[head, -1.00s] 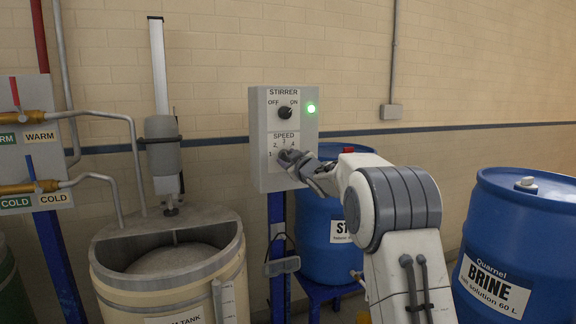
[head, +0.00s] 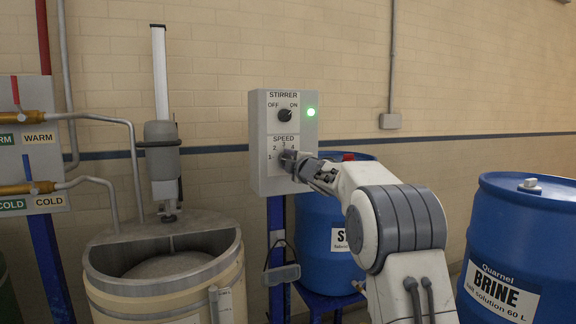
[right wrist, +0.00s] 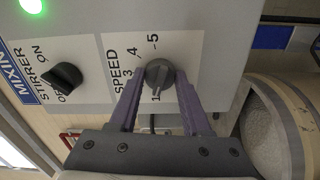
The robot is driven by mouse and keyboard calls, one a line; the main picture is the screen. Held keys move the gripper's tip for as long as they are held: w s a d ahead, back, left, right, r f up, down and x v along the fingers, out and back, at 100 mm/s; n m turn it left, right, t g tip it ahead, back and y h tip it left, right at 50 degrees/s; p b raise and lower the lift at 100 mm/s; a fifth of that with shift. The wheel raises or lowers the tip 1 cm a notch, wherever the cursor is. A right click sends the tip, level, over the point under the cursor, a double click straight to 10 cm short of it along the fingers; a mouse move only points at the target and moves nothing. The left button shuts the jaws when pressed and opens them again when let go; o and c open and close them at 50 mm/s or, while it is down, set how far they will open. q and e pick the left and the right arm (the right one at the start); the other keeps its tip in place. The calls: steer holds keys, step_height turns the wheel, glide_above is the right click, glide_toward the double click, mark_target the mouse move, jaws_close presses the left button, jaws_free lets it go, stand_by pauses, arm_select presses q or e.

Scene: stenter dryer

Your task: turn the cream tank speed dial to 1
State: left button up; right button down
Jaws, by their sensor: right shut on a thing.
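The speed dial (right wrist: 158,75) is a round dark grey knob on the grey stirrer box (head: 257,150). Its numbers fan around it in the right wrist view, with 1, 3, 4 and 5 readable. Its ridge seems to lie toward the 1, but the exact angle is hard to tell. My right gripper (right wrist: 157,85) is shut on the dial, one purple finger on each side; in the head view the gripper (head: 291,161) covers most of it. The cream tank (head: 165,298) stands below left of the box. My left gripper is not in view.
The stirrer OFF/ON knob (head: 285,115) sits above the dial, beside a lit green lamp (head: 310,112). A blue drum (head: 318,235) stands behind my right arm and a brine drum (head: 525,240) to the right. Warm and cold valves (head: 30,117) are at far left.

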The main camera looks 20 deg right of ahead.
steer(key=shift+n, duration=0.6)
steer(key=shift+c, duration=1.8)
jaws_free()
steer(key=shift+s, duration=0.1)
steer(key=s+b, duration=0.3)
steer(key=s, duration=0.7)
steer(key=shift+s+d, duration=0.15)
